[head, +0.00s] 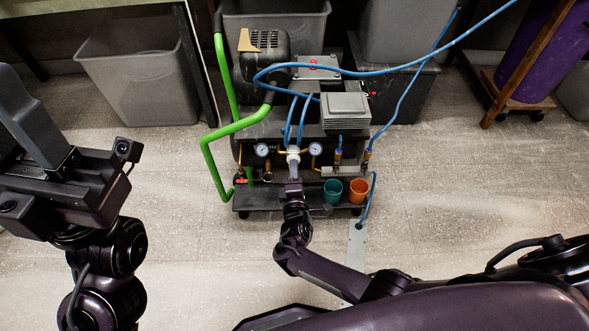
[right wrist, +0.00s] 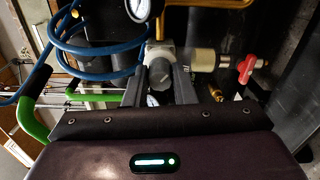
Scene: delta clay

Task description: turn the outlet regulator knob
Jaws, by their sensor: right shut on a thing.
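The outlet regulator (head: 293,151) is a pale fitting between two round gauges on the front of a compressor (head: 300,120). My right gripper (head: 293,172) reaches it from the front. In the right wrist view the fingers (right wrist: 160,88) stand on either side of the dark grey round knob (right wrist: 159,73), just below the light regulator body (right wrist: 160,50). The gripper is shut on the knob, and the fingers partly hide its sides. My left gripper (head: 32,115) is at the far left, away from the compressor, holding nothing visible; its finger gap is unclear.
Gauges (head: 262,150) and (head: 315,149) flank the regulator. Blue hoses (head: 400,70) loop above it. A red-handled valve (right wrist: 246,70) is close to the right of the knob. A green handle (head: 210,160), a green cup (head: 332,191) and an orange cup (head: 358,190) are nearby.

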